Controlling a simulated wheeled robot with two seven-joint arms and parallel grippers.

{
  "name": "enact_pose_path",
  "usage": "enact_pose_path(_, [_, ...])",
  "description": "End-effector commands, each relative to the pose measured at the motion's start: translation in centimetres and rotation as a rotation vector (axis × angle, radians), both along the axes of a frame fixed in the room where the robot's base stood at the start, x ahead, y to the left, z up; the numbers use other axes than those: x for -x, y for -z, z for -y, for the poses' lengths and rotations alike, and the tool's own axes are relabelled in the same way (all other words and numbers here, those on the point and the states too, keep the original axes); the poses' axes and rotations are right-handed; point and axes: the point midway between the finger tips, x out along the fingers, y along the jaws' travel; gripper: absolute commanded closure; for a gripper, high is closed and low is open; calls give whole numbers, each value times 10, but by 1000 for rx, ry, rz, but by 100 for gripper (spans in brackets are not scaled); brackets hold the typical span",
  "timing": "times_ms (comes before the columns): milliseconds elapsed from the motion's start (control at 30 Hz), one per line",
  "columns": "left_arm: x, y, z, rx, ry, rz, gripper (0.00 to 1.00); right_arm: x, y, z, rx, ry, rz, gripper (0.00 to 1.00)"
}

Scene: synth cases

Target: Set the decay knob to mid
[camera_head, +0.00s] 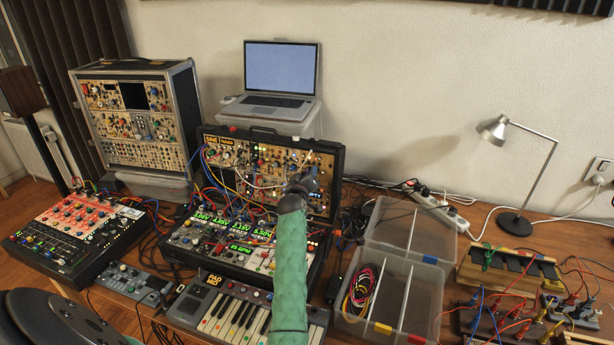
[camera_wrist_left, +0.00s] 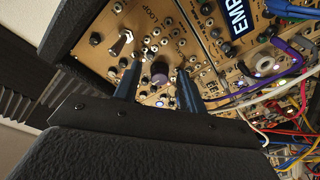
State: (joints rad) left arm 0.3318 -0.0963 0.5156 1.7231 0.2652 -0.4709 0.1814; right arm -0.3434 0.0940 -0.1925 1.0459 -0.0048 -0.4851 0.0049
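The upright panel of the open modular case (camera_head: 228,150) carries many small knobs and jacks; I cannot read a decay label on any of them. My left gripper (camera_head: 303,182) is at the right part of this panel, at the end of a green-sleeved arm, and hides what lies behind it. In the left wrist view my gripper (camera_wrist_left: 159,68) has its two dark fingers apart. A round dark knob (camera_wrist_left: 160,74) shows between them, with a visible gap on each side. I cannot tell its pointer angle or whether it is the decay knob. My right gripper is not in view.
Coloured patch cables (camera_wrist_left: 290,85) hang beside the fingers. A laptop (camera_head: 281,75) stands behind the case. A keyboard (camera_head: 232,312) lies in front, a mixer (camera_head: 75,235) at left. Clear bins (camera_head: 412,235) and a lamp (camera_head: 515,222) stand at right.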

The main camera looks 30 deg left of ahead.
Motion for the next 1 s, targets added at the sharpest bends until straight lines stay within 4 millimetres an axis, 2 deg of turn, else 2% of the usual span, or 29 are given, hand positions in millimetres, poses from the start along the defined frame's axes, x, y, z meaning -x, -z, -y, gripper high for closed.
enact_pose_path(367, [8,2,3,0,0,0,59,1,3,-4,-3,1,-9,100])
enact_pose_path(467, [18,3,7,0,0,0,59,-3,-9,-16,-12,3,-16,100])
enact_pose_path(800, [60,1,22,0,0,0,59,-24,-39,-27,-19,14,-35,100])
enact_pose_path(1000, [72,-1,25,-1,0,0,59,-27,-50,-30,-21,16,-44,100])
